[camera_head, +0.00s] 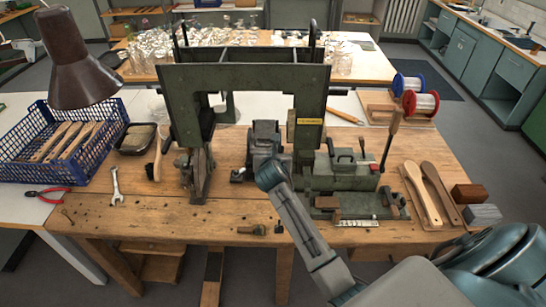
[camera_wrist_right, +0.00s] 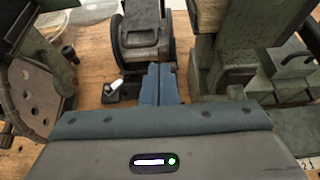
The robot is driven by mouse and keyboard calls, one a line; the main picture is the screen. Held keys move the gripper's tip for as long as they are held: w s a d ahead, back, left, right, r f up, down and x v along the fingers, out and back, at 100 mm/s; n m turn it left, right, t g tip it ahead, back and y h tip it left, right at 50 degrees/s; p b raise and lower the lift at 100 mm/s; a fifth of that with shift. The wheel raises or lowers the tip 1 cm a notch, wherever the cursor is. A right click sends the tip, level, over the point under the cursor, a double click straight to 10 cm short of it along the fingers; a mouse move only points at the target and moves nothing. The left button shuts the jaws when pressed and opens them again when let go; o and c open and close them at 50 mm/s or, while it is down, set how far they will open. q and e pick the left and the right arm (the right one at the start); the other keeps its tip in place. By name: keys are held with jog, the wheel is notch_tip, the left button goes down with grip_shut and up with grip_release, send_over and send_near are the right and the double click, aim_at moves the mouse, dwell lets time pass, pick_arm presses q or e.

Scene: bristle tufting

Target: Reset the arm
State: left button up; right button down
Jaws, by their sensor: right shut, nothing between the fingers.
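My right arm comes in from the lower right in the head view. Its gripper (camera_head: 268,172) is over the middle of the workbench, in front of the grey vise-like block (camera_head: 265,138). In the right wrist view the two fingers of this gripper (camera_wrist_right: 159,84) lie together, shut and empty, pointing at the base of that block (camera_wrist_right: 143,30). The large green tufting machine frame (camera_head: 245,75) stands over the bench around this spot. A green machine base (camera_head: 345,172) is just right of the gripper. My left gripper is not in view.
A blue crate (camera_head: 20,178) with wooden brush handles and a brown lamp (camera_head: 75,60) are at left. Pliers (camera_head: 48,193) and a wrench (camera_head: 116,187) lie near the front left.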

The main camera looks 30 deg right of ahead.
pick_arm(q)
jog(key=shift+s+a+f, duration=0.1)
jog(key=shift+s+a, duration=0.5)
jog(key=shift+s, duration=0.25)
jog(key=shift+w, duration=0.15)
